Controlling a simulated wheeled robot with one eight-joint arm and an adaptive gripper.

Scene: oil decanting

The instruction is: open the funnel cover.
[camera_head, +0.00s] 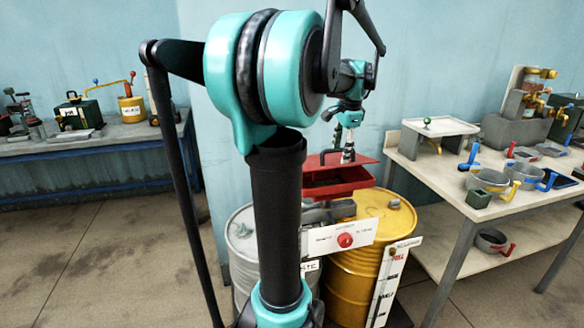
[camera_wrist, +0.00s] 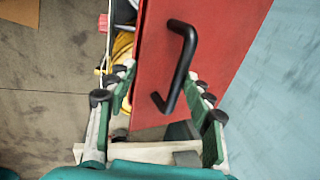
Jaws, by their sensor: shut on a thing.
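The red funnel (camera_head: 340,187) sits above the yellow drum (camera_head: 378,232). Its red cover (camera_head: 368,160) shows above the body, with a dark gap between cover and body at the front. In the wrist view the flat red cover (camera_wrist: 218,35) carries a black bar handle (camera_wrist: 186,65). My gripper (camera_head: 347,155) points down at the cover's top. In the wrist view my gripper (camera_wrist: 165,95) has its green fingers on either side of the handle, shut on it. The exact finger contact is hard to see, and the inside of the funnel is mostly hidden.
A grey drum (camera_head: 240,245) stands left of the yellow one. A white panel with a red knob (camera_head: 345,240) and a level gauge (camera_head: 393,285) are in front. A right-hand table (camera_head: 430,175) holds pans and tools. The blue wall (camera_wrist: 275,100) is close behind the cover.

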